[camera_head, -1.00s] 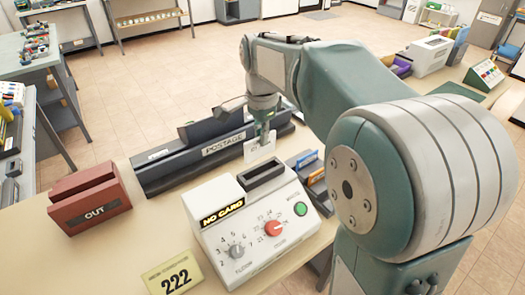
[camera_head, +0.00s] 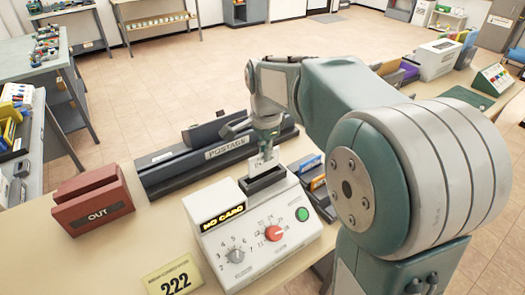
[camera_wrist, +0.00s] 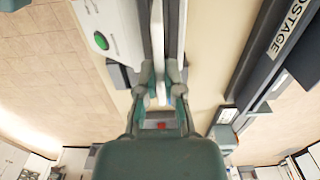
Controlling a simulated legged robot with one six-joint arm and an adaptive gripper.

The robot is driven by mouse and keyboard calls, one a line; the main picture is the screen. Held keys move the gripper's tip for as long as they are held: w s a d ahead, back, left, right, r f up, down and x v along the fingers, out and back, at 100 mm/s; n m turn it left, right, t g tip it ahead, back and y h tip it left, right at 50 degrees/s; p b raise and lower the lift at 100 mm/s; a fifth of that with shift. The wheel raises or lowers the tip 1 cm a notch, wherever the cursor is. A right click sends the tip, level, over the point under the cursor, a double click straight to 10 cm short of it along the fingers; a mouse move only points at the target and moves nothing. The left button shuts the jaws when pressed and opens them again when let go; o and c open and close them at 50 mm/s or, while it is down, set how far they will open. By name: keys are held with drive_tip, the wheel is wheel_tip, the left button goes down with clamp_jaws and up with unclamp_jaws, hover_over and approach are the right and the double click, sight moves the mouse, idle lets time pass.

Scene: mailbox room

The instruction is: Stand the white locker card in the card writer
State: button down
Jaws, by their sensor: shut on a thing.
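The white card writer (camera_head: 288,244) stands on the counter, with a dark raised slot (camera_head: 268,180) on top, two dials, a green button and a display reading "NO CARD". My gripper (camera_head: 268,157) is shut on the white locker card (camera_head: 257,165), held upright at the slot's back edge. I cannot tell whether the card's lower edge is over, in or behind the slot. In the wrist view, the card (camera_wrist: 158,30) shows edge-on between the fingers of my gripper (camera_wrist: 161,80), beside the writer's side with its green button.
A dark postage machine (camera_head: 165,174) lies behind the writer. A rack with blue and orange cards (camera_head: 317,182) stands close on the right. A red OUT tray (camera_head: 95,203) is to the left, and a yellow 222 sign (camera_head: 173,280) is in front.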

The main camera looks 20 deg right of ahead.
sight(264, 171)
drive_tip(key=shift+f, duration=0.1)
drive_tip(key=shift+a, duration=0.35)
drive_tip(key=shift+f, duration=0.15)
drive_tip(key=shift+d+f, duration=0.25)
drive_tip(key=shift+f, duration=0.6)
drive_tip(key=shift+a, duration=0.1)
drive_tip(key=shift+f, duration=0.6)
drive_tip(key=c, duration=0.7)
unclamp_jaws()
